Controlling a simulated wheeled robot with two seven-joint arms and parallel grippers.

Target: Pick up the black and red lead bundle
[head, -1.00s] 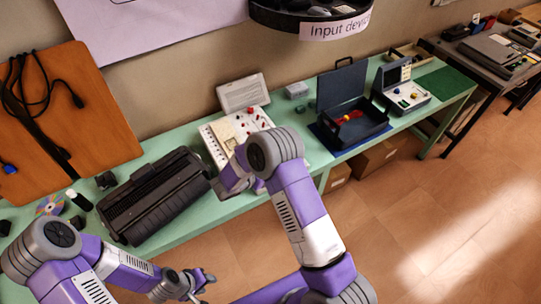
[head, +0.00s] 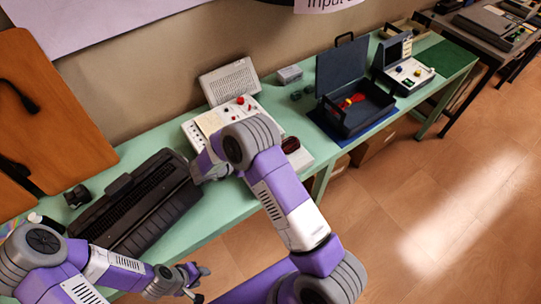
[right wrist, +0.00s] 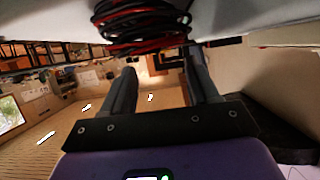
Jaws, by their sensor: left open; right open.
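The black and red lead bundle (right wrist: 140,25) shows as coiled loops at the top of the right wrist view, against a pale surface. In the head view a small dark reddish coil (head: 290,144), which looks like the same bundle, lies at the right end of the white panel, just beyond my right arm. My right gripper (right wrist: 160,65) is open and empty, its two fingers apart below the bundle in that picture. In the head view my right arm hides part of the panel. My left gripper (head: 192,280) is open and empty, low in front of the bench.
Another instrument case (head: 405,70) stands farther right. Open floor lies in front.

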